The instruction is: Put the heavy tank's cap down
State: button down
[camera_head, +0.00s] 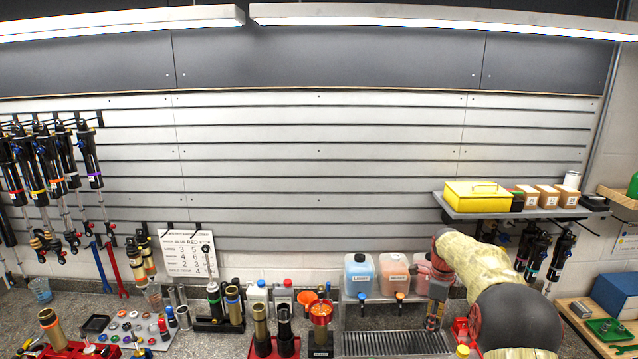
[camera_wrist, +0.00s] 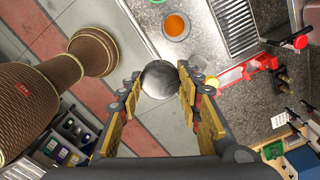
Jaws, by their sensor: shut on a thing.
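My gripper (camera_wrist: 159,88) is shut on a round, dark grey, shiny cap (camera_wrist: 159,79) in the wrist view. The cap sits between the two fingertips, with floor and the grey counter seen beyond it. In the head view the cap cannot be made out; my arm comes from the lower right and its wrist hangs in front of the right end of the tank row. A pink tank (camera_head: 420,264), likely the heavy one, is there, mostly hidden by my arm. Its label and top opening are hidden. The blue tank (camera_head: 359,274) and the orange-pink tank (camera_head: 394,274) stand left of it.
A steel drain grate (camera_head: 398,343) lies before the tanks; it also shows in the wrist view (camera_wrist: 234,22). A red holder (camera_wrist: 238,72) and a yellow round thing (camera_wrist: 212,82) are right of my fingers. Shock bodies (camera_head: 284,328) stand further left.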

jog(key=shift+s+r, duration=0.15)
jog(key=shift+r, duration=0.05)
jog(key=shift+w+f+n, duration=0.3)
jog(key=shift+w+n, duration=0.45)
jog(key=shift+n, duration=0.05)
jog(key=shift+w+d+n, duration=0.1)
jog(key=shift+w+n, duration=0.1)
jog(key=shift+n, duration=0.2)
jog(key=shift+s+f+n, duration=0.15)
jog(key=shift+n, duration=0.65)
jog(key=shift+f+n, duration=0.4)
jog(key=shift+n, duration=0.1)
jog(key=s+a+f+n+b, duration=0.5)
jog(key=f+b, duration=0.6)
jog(key=f, duration=0.4)
jog(key=s+a+f+n+b, duration=0.5)
jog(key=f+b, duration=0.6)
jog(key=f, duration=0.5)
jog(key=s+a+f+n+b, duration=0.5)
jog(key=s+f+n+b, duration=0.3)
jog(key=f, duration=0.7)
jog(key=s+b, duration=0.2)
jog(key=b, duration=0.1)
jog(key=shift+s+f+n+b, duration=0.15)
jog(key=shift+s+n+b, duration=0.05)
jog(key=shift+n+b, duration=0.2)
